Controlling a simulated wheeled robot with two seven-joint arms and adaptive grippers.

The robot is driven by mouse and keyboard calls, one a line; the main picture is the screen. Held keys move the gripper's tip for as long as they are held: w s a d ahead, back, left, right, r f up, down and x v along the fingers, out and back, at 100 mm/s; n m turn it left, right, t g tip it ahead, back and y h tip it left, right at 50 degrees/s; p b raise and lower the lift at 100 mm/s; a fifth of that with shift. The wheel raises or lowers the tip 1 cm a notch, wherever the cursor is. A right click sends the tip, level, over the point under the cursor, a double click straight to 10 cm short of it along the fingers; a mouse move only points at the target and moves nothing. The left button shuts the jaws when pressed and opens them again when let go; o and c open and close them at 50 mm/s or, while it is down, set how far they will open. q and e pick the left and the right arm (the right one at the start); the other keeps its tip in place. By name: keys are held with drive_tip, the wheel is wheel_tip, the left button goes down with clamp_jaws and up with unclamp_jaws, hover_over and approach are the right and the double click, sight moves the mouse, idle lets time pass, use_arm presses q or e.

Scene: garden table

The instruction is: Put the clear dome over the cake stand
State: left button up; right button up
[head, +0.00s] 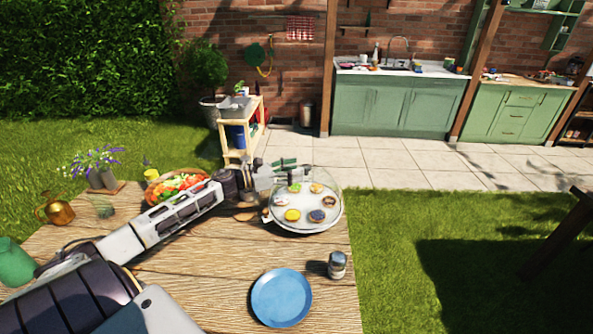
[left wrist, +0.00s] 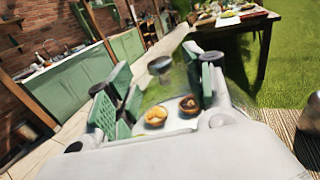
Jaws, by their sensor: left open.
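The cake stand (head: 306,228) is at the far right corner of the wooden table, with several small cakes on its white plate. The clear dome (head: 334,186) shows as a faint glassy outline around the cakes, over the stand. I cannot tell whether its rim sits flush all round. My left gripper (head: 287,168) is at the dome's top, its green fingers apart. In the left wrist view a dark round knob (left wrist: 160,66) shows between the open fingers, with cakes below through the glass. My right gripper is not in view.
The wooden table (head: 200,270) also holds a vegetable basket (head: 172,188) behind my left arm, a flower pot (head: 101,177), a copper jug (head: 55,209), a green jug (head: 14,262), a blue plate (head: 281,298) and a shaker (head: 337,265). Bare wood lies between the stand and the plate.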

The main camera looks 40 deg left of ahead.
use_arm(q)
drive_tip(key=shift+v, duration=2.25)
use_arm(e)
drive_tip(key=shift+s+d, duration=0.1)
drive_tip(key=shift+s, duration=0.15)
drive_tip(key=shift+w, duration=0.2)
use_arm(q)
drive_tip(key=shift+r, duration=0.15)
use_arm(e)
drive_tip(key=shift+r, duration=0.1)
use_arm(q)
drive_tip(key=shift+r+p, duration=0.7)
drive_tip(key=shift+p, duration=0.15)
wheel_tip(320, 180, up, 2)
drive_tip(key=shift+r+p, duration=0.1)
drive_tip(key=shift+p, duration=0.95)
wheel_tip(320, 180, up, 8)
drive_tip(key=p, duration=0.8)
drive_tip(key=shift+r, duration=0.15)
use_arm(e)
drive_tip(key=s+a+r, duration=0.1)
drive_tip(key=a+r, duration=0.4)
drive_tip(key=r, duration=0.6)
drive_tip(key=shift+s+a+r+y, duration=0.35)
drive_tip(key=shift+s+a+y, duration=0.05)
